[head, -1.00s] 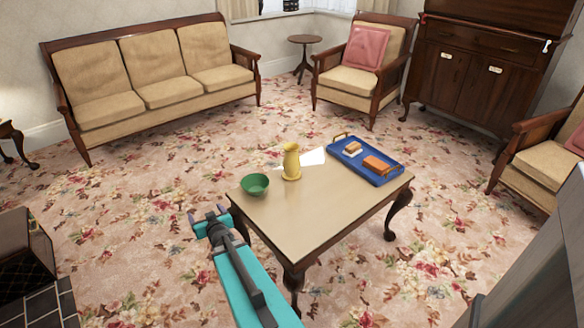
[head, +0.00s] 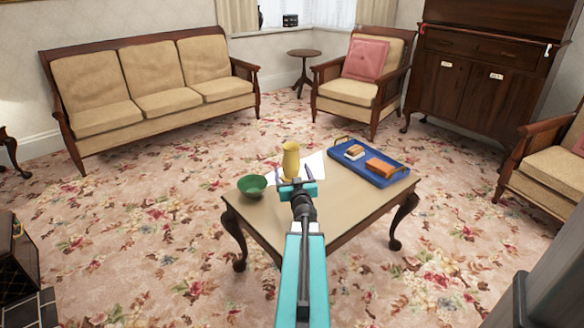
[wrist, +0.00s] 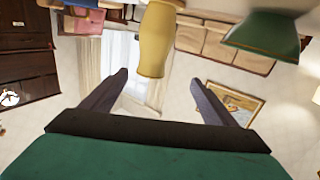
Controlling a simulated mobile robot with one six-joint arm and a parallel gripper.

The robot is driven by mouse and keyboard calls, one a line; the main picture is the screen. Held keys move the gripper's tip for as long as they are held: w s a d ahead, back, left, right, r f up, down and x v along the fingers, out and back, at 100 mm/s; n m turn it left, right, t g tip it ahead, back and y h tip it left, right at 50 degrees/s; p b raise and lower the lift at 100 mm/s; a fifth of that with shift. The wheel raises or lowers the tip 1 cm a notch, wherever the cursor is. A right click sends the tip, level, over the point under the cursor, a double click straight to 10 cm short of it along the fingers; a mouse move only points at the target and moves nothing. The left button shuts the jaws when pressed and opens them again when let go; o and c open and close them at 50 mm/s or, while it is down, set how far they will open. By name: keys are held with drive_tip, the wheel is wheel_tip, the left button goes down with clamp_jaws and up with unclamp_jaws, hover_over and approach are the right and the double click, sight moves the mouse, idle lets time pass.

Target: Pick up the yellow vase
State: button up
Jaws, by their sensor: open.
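The yellow vase (head: 291,158) stands upright on the coffee table (head: 345,217). My gripper (head: 296,179) is open and empty, on the near side of the vase, and in the head view it covers the vase's lower part. In the wrist view, which is upside down, the vase (wrist: 155,40) shows ahead between my spread fingers (wrist: 157,78), not gripped. How far the fingertips are from it I cannot tell exactly.
A green bowl (head: 252,186) stands left of the vase; it also shows in the wrist view (wrist: 265,35). A blue tray (head: 383,178) with orange and pale items lies to the right. A sofa and armchairs stand farther back.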

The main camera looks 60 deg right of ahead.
sight(292, 157)
drive_tip(key=shift+s+d+r, duration=0.1)
drive_tip(key=shift+s+d, duration=0.35)
drive_tip(key=shift+s, duration=0.2)
drive_tip(key=shift+w+d, duration=0.1)
drive_tip(key=shift+d, duration=0.05)
drive_tip(key=shift+b+x, duration=0.85)
drive_tip(key=shift+x, duration=2.95)
drive_tip(key=shift+w+d, duration=0.25)
drive_tip(key=shift+d, duration=0.05)
drive_tip(key=shift+d, duration=0.1)
drive_tip(key=shift+b+x, duration=1)
drive_tip(key=shift+x, duration=1.45)
